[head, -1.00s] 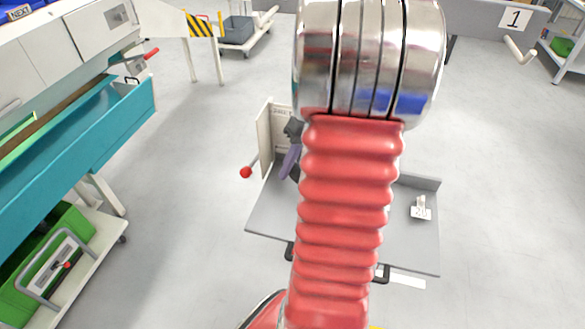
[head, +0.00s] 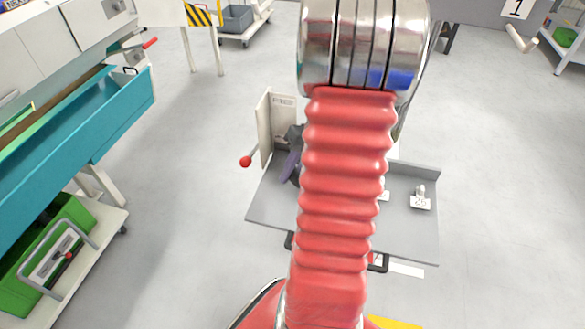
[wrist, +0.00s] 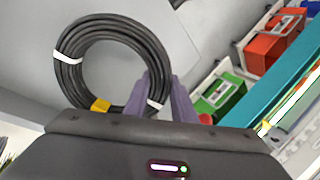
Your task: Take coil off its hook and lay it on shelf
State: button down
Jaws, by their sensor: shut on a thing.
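The coil (wrist: 72,72) is a ring of black cable with white ties and a yellow tag, seen in the wrist view. My gripper (wrist: 164,88) has two purple-grey fingers that are shut on the lower right part of the coil. In the head view one purple finger (head: 290,166) shows left of my red arm, over a grey shelf-like tray; most of the gripper is hidden behind the arm. I cannot tell whether this grey tray (head: 408,240) is the task's shelf. A hook (head: 520,40) under a plate marked 1 sticks out at the upper right, with no coil on it.
A teal bench trough (head: 110,120) runs along the left, above a cart with a green crate (head: 75,212). A lever with a red knob (head: 246,161) stands beside the grey tray. Open floor lies to the right.

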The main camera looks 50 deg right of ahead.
jog(key=shift+f, duration=0.85)
jog(key=c, duration=1.4)
grip_release()
jog(key=shift+o, duration=0.2)
jog(key=o, duration=0.6)
jog(key=shift+r, duration=0.1)
